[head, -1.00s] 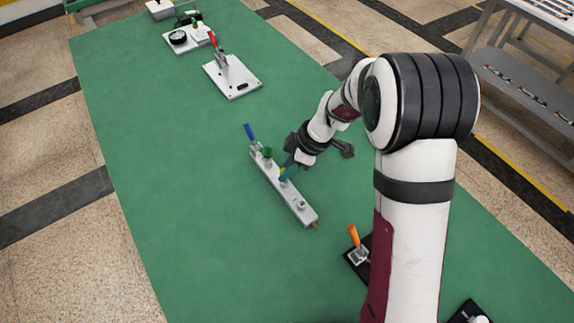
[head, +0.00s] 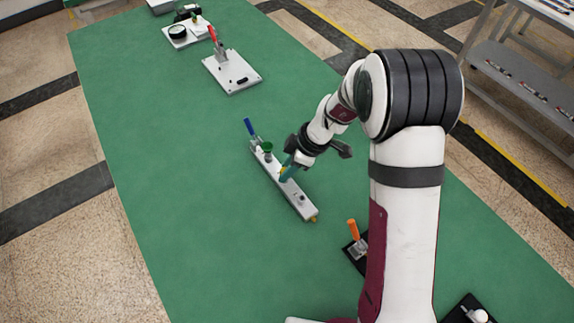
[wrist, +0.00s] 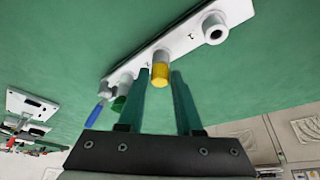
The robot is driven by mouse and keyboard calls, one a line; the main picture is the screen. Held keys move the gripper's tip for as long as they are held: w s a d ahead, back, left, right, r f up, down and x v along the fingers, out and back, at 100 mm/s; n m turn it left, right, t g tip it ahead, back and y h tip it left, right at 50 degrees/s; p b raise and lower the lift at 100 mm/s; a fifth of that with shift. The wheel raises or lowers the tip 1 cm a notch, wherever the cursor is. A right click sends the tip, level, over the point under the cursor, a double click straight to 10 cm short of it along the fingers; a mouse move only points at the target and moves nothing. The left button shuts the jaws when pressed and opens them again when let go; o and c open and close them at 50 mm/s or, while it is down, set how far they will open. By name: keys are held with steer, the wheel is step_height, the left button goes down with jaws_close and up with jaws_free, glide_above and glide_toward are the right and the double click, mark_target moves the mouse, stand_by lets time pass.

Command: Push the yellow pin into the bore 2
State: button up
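A long pale fixture bar (head: 294,195) lies slantwise on the green table. In the wrist view the bar (wrist: 179,45) bears the labels 1 and 2 and a row of raised bushes. The yellow pin (wrist: 160,75) is upright at the bush beside label 2, its yellow end standing out. How deep it sits in bore 2 is not clear. My gripper (wrist: 160,72) has its two teal fingers on either side of the yellow pin and appears closed on it. In the head view my gripper (head: 287,172) is over the middle of the bar, with the pin mostly hidden.
Bore 1's bush (wrist: 214,28) is empty. A green knob (head: 266,147) and a blue handle (head: 249,127) are at the bar's far end. A plate with a red-handled clamp (head: 230,72) is farther back. An orange-handled clamp (head: 353,231) is near my arm. The table's left is clear.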

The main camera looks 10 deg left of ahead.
steer(key=o, duration=0.3)
steer(key=shift+o, duration=0.2)
steer(key=shift+r, duration=0.1)
steer(key=v, duration=1.5)
steer(key=shift+r, duration=0.35)
steer(key=shift+s+d, duration=0.1)
steer(key=s+d+r+m+h, duration=0.1)
steer(key=s+d+m, duration=0.3)
steer(key=s+m, duration=0.7)
steer(key=s+d+r+m+h, duration=0.1)
steer(key=s+d+m, duration=0.3)
steer(key=s+m, duration=0.8)
steer(key=shift+s+m+h, duration=0.3)
steer(key=shift+s+h, duration=0.1)
steer(key=shift+s, duration=0.7)
